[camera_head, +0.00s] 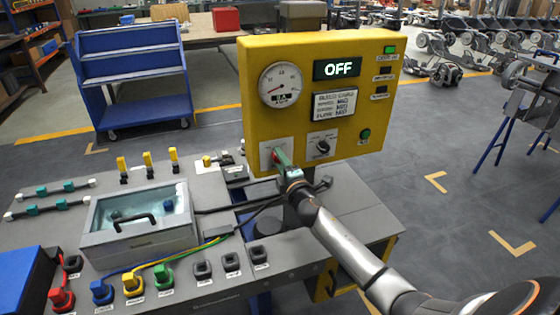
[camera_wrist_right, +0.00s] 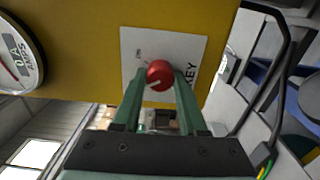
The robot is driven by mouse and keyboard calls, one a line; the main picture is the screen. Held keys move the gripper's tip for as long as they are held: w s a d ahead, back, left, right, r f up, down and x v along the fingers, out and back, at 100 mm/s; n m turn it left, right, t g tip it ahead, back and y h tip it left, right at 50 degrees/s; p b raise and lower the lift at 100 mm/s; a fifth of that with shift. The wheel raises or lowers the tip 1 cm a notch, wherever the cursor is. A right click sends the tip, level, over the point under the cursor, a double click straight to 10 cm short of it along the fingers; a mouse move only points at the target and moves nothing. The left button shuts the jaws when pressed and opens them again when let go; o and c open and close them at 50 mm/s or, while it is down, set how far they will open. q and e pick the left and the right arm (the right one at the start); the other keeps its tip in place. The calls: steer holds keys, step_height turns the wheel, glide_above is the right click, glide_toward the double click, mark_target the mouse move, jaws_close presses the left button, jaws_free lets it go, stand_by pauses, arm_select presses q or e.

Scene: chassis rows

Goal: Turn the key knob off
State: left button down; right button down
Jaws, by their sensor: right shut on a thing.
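The yellow control panel (camera_head: 225,95) stands at the back of the bench, and its display (camera_head: 337,68) reads OFF. The red key knob (camera_wrist_right: 160,74) sits on a white plate (camera_wrist_right: 192,48) lettered KEY. A white mark on the knob points toward the lower left in the wrist view. My right gripper (camera_wrist_right: 160,80) is shut on the knob, one green finger on each side. In the head view the gripper (camera_head: 281,160) is at the panel's lower left and mostly hides the knob. My left gripper is not in view.
A round gauge (camera_head: 281,85) and a black selector knob (camera_head: 323,147) are on the same panel. A clear-lidded box (camera_head: 140,217), cables and several coloured plugs occupy the bench in front. A blue cart (camera_head: 133,75) stands behind it.

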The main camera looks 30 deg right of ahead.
steer(key=shift+c, duration=2.2)
jaws_free()
steer(key=v, duration=1.2)
steer(key=shift+s, duration=0.3)
steer(key=s+a+f+m+g+y+p, duration=0.4)
steer(key=s+a+f+m+g+y, duration=0.2)
steer(key=s+a+f+m, duration=0.7)
steer(key=s+a+f+g, duration=0.2)
steer(key=s+a+f, duration=0.4)
steer(key=s, duration=0.4)
steer(key=shift+f+y, duration=0.4)
steer(key=shift+f, duration=0.5)
